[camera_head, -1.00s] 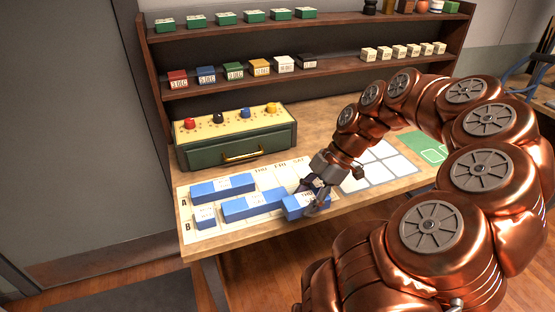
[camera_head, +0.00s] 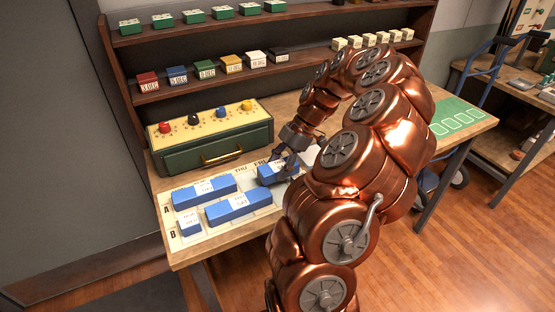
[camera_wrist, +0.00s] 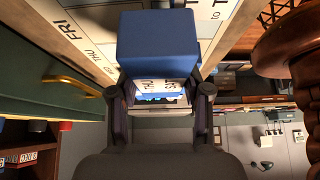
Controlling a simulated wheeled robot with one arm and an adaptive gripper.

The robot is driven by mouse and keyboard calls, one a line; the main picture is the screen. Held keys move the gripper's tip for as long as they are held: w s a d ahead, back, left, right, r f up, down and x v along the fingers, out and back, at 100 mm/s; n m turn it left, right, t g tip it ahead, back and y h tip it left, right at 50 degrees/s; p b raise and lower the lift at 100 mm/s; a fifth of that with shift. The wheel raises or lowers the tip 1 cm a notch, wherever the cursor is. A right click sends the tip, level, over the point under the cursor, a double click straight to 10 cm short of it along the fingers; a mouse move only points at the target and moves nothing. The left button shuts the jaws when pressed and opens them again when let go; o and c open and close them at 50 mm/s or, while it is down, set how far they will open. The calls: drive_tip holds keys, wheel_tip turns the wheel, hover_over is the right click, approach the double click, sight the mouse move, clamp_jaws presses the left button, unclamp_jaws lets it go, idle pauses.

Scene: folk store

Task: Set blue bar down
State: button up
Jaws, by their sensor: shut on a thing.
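My gripper (camera_head: 284,162) is shut on a blue bar (camera_head: 271,176) with a white label. In the wrist view the bar (camera_wrist: 158,42) sits between the two fingers, its label partly readable as "THU". The bar is over the printed white chart (camera_head: 192,241) on the bench, in the row A part near the "FRI" heading. I cannot tell whether it touches the chart. Other blue bars lie on the chart: a long one in row A (camera_head: 203,191), a long one in row B (camera_head: 238,207) and a short one at the left of row B (camera_head: 189,224).
A green box (camera_head: 213,146) with a brass handle and coloured knobs stands right behind the chart. A wooden shelf (camera_head: 190,93) with small calendar blocks rises behind it. My arm hides the bench's middle. A green mat (camera_head: 458,116) lies at the right.

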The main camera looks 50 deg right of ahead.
sight(278, 162)
drive_tip(key=shift+w+d+f+p, duration=0.15)
drive_tip(key=shift+w+d+p, duration=0.25)
drive_tip(key=shift+w+d, duration=0.6)
drive_tip(key=shift+w+d+f+p, duration=0.1)
drive_tip(key=shift+w+d+p, duration=0.25)
drive_tip(key=shift+w+d, duration=0.6)
drive_tip(key=shift+w, duration=0.15)
drive_tip(key=shift+w+d, duration=0.1)
wheel_tip(278, 162, down, 3)
drive_tip(key=shift+f+p, duration=0.1)
drive_tip(key=shift+p, duration=0.85)
drive_tip(key=shift+f, duration=0.2)
drive_tip(key=shift+f, duration=0.1)
drive_tip(key=o, duration=1.2)
drive_tip(key=shift+d+r, duration=0.1)
drive_tip(key=shift+r, duration=0.1)
